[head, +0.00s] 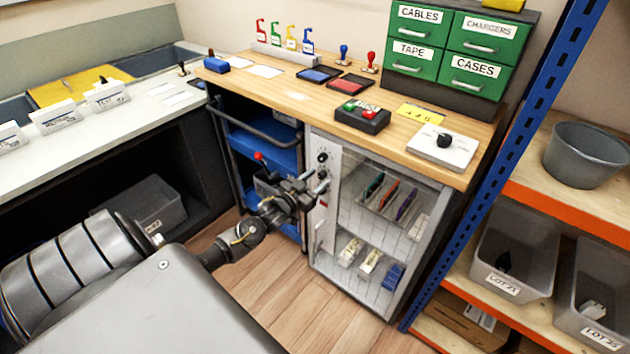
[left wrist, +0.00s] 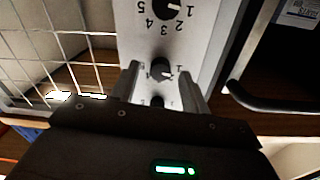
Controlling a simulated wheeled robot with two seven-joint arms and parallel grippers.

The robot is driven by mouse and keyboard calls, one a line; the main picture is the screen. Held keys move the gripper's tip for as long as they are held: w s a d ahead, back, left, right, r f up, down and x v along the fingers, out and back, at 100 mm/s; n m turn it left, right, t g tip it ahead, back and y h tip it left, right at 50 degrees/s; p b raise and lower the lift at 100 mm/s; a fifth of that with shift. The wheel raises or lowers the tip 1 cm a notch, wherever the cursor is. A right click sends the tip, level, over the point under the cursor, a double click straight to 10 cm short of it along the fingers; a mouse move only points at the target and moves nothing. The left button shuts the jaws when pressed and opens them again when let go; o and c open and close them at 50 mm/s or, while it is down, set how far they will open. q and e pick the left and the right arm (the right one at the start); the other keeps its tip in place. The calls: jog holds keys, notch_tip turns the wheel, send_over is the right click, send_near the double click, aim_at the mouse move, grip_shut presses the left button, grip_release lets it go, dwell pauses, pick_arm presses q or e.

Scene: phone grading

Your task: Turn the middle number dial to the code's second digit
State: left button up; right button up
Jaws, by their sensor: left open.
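A pale control panel (head: 325,200) with black number dials is on the front of the wire-fronted cabinet under the wooden bench. The upper dial (head: 322,157) shows in the head view. In the left wrist view, upside down, three dials form a column: one at the picture's top (left wrist: 166,9), the middle dial (left wrist: 162,70) and a partly hidden one (left wrist: 157,102). My left gripper (head: 317,181) is open at the panel. In the wrist view its fingers (left wrist: 162,78) stand either side of the middle dial; contact cannot be told. A yellow note (head: 420,113) bears digits too small to read surely.
A wire-fronted compartment (head: 375,225) with phones lies right of the panel. A blue cart (head: 262,140) with a dark rail stands left of it. The bench top (head: 400,140) overhangs above. A blue rack post (head: 500,165) stands further right.

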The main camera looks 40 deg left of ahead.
pick_arm(q)
jog(key=c, duration=1)
pick_arm(e)
jog(key=shift+s, duration=0.1)
jog(key=shift+s, duration=0.1)
pick_arm(q)
jog(key=shift+m, duration=0.5)
jog(key=shift+m+p, duration=0.4)
jog(key=shift+m, duration=1.1)
jog(key=shift+m+p, duration=0.6)
jog(key=shift+m, duration=1.2)
pick_arm(e)
jog(key=shift+s+d+r, duration=0.1)
jog(key=shift+s+d, duration=0.25)
jog(key=shift+s, duration=0.55)
jog(key=shift+s+d, duration=0.3)
jog(key=shift+s, duration=0.6)
